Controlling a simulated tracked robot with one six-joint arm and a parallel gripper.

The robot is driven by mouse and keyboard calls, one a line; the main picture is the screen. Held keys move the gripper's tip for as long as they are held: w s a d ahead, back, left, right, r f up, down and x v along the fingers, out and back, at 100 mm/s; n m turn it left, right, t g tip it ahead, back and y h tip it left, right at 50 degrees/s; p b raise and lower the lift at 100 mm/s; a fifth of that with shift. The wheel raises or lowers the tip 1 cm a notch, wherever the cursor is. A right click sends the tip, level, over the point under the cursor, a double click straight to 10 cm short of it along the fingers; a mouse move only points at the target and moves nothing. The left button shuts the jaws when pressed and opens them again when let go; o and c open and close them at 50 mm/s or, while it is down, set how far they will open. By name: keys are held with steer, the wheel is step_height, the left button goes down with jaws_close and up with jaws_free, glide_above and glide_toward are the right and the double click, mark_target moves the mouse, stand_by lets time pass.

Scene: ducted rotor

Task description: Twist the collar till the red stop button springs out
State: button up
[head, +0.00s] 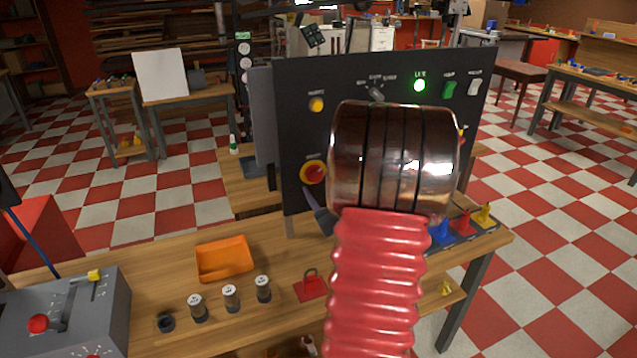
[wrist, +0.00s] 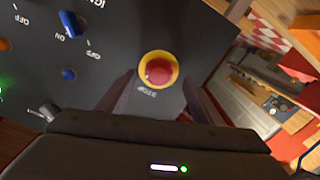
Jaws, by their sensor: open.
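The red stop button (head: 314,173) sits in a yellow collar on the left side of a black upright panel (head: 300,130). In the wrist view the red button (wrist: 159,71) and its yellow collar (wrist: 176,66) lie ahead, between the two fingers. My gripper (wrist: 160,92) is open and empty. A gap of panel shows between the collar and each finger, and I cannot tell the exact distance in depth. In the head view my arm hides most of the gripper; a dark finger (head: 318,210) shows just below the button.
The panel also carries a yellow button (head: 317,104), a lit green lamp (head: 419,85), a green switch (head: 449,88) and a white switch (head: 474,87). On the bench are an orange tray (head: 224,259), several small cylinders, a red padlock (head: 310,288) and a grey control box (head: 70,315).

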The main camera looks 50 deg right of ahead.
steer(key=v, duration=1)
steer(key=shift+w+f, duration=0.1)
steer(key=w+a+r+g+y, duration=0.25)
steer(key=w+a, duration=0.25)
steer(key=a, duration=0.4)
steer(key=w+a+r+g+y, duration=0.1)
steer(key=w+a+g, duration=0.2)
steer(key=w+a, duration=0.35)
steer(key=s+a+g+y, duration=0.1)
steer(key=s+a, duration=0.3)
steer(key=a, duration=0.5)
steer(key=s+a+n+g+y, duration=0.1)
steer(key=s+a+g+y, duration=0.1)
steer(key=s+a, duration=0.3)
steer(key=s+a+n+g+y, duration=0.1)
steer(key=s+a, duration=0.3)
steer(key=a, duration=0.9)
steer(key=shift+s+r+y, duration=0.15)
steer(key=shift+s+y, duration=0.1)
steer(key=shift+y, duration=0.6)
steer(key=shift+a, duration=0.1)
steer(key=shift+c, duration=0.7)
